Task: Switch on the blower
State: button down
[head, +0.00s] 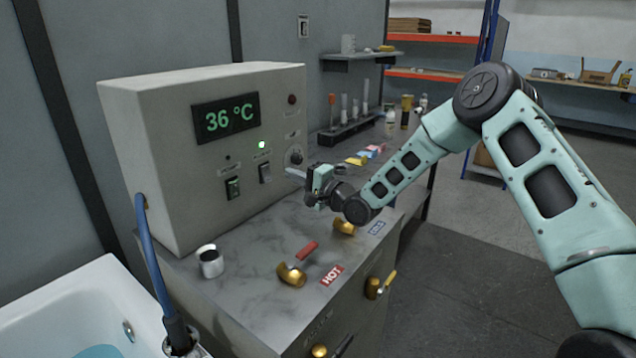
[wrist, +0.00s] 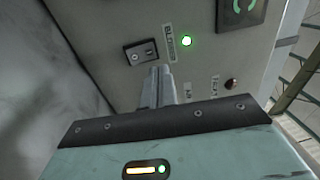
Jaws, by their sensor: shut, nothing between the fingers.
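The grey control box (head: 215,150) stands on the counter with a green 36 °C display (head: 226,118). In the wrist view the switch (wrist: 140,52), the BLOWER label (wrist: 169,42) and the lit green lamp (wrist: 186,41) show clearly. My gripper (head: 290,173) is shut and empty, its fingertips at the panel just right of the switch. In the wrist view the fingertips (wrist: 158,74) are close beside the switch; I cannot tell whether they touch it.
A second rocker switch (head: 233,188) sits left, with an unlit lamp above. A knob (head: 295,155) and dark red lamp (head: 292,99) are on the right. The tub (head: 75,310) is front left.

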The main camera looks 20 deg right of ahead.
jog(key=s+d+r+b, duration=0.1)
jog(key=s+d, duration=0.2)
jog(key=s, duration=0.2)
jog(key=shift+s+d, duration=0.3)
jog(key=shift+d, duration=0.1)
jog(key=s+a+f+n+g+h, duration=0.2)
jog(key=s+a+n+g+h, duration=0.2)
jog(key=s+a+n+g, duration=0.75)
jog(key=s+d+r+n+g+h, duration=0.1)
jog(key=s+n+g+h, duration=0.1)
jog(key=s, duration=1.4)
jog(key=s+d+r+n+g+h, duration=0.1)
jog(key=s+n+h, duration=0.3)
jog(key=s, duration=1.3)
jog(key=shift+s+n+g, duration=0.15)
jog(key=shift+n+g, duration=0.6)
jog(key=shift+a, duration=0.1)
